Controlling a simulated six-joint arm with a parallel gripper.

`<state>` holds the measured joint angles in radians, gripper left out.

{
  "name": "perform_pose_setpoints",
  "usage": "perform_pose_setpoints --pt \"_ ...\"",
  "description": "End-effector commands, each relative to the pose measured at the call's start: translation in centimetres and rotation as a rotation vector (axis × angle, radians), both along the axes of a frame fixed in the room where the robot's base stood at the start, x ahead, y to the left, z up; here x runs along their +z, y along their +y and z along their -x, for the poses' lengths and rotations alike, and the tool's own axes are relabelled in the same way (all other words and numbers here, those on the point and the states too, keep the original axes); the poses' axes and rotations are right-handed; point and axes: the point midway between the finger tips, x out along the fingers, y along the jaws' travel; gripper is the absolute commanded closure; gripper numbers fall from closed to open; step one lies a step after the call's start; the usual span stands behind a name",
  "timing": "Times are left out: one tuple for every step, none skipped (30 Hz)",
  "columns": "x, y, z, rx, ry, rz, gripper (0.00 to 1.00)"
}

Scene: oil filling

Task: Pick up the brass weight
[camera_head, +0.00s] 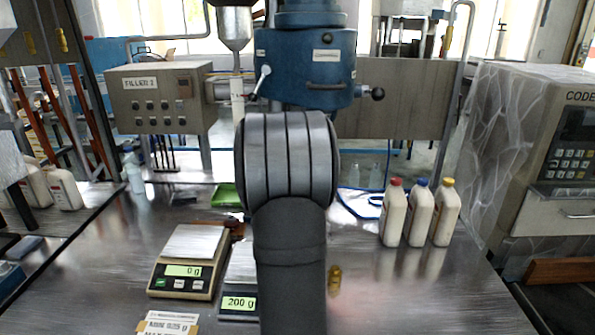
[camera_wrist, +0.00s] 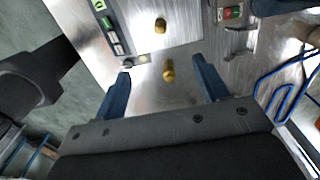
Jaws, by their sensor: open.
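In the wrist view, one brass weight (camera_wrist: 168,71) stands on the metal table, between and beyond my fingertips. It seems to be the brass weight (camera_head: 334,280) showing just right of my arm in the head view. A second brass weight (camera_wrist: 160,25) sits on a scale's pan in the wrist view. My gripper (camera_wrist: 161,67) is open, its two blue fingers apart with nothing between them in contact. In the head view my arm hides the gripper.
A scale reading 200 g (camera_head: 239,303) is partly hidden by my arm. Another scale reading 0 g (camera_head: 187,262) stands left of it. Three capped white bottles (camera_head: 419,216) stand at right. A blue filling machine (camera_head: 305,65) rises behind. The front right table is clear.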

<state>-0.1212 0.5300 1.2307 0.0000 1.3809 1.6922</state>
Motion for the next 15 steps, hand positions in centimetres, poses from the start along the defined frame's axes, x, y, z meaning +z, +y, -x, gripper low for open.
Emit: perform_pose_setpoints --pt "0.0 0.0 0.0 0.000 0.000 0.000 0.43" --pt "0.0 0.0 0.0 0.000 0.000 0.000 0.46" --pt "0.0 0.0 0.0 0.000 0.000 0.000 0.46" --pt "0.0 0.0 0.0 0.000 0.000 0.000 0.46" --pt "0.0 0.0 0.0 0.000 0.000 0.000 0.46" --pt "0.0 0.0 0.0 0.000 0.000 0.000 0.46" --pt "0.0 0.0 0.0 0.000 0.000 0.000 0.46" --pt "0.0 0.0 0.0 0.000 0.000 0.000 0.46" --pt "-0.1 0.0 0.1 0.000 0.001 0.000 0.46" --pt "-0.4 -0.1 0.2 0.000 0.002 0.000 0.46" --pt "-0.7 -0.2 0.3 0.000 0.003 0.000 0.46" --pt "-0.8 -0.2 0.3 0.000 0.002 0.000 0.46" --pt "-0.9 -0.2 0.3 0.000 0.002 0.000 0.46" --pt "-1.1 -0.2 0.3 0.000 0.002 0.000 0.46" --pt "-1.4 -0.2 0.2 0.000 0.002 0.000 0.46"
